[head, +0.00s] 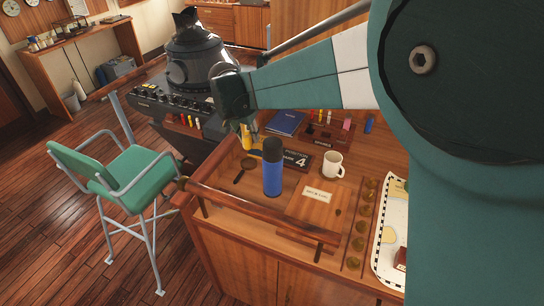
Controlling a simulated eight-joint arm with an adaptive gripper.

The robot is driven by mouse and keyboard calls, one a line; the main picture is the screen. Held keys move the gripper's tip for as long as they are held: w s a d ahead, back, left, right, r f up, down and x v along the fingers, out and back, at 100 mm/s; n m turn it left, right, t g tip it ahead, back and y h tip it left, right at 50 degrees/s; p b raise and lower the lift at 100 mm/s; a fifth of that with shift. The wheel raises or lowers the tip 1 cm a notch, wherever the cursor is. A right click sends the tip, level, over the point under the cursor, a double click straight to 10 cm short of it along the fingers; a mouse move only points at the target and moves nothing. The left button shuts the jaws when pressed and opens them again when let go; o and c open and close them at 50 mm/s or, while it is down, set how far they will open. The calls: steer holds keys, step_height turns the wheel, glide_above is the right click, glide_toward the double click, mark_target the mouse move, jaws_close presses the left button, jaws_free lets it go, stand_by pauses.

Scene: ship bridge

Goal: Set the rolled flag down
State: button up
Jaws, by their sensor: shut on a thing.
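My arm reaches from the right across the wooden console (228,205), and my gripper (242,126) points down over its back left part, beside the dark instrument housing. My gripper is small here, and its fingertips are partly hidden by my dark wrist. It is shut on a narrow yellow thing (254,124), which I take to be the rolled flag. Only a small part of it shows. I cannot tell whether its lower end touches the console top.
A blue bottle with a black cap (272,174) stands upright in front of my gripper. A magnifying glass (246,166), a number plate (297,159), a white mug (333,164) and a blue book (286,122) are nearby. A rail (255,212) edges the console; a green chair (130,175) stands left.

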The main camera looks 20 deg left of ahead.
steer(key=shift+f, duration=1.05)
steer(key=shift+f, duration=0.1)
step_height(320, 180, down, 14)
steer(key=shift+r, duration=0.1)
steer(key=shift+f+p, duration=0.3)
steer(key=shift+f, duration=1.7)
steer(key=shift+f, duration=0.2)
steer(key=o, duration=0.9)
steer(key=shift+r, duration=0.25)
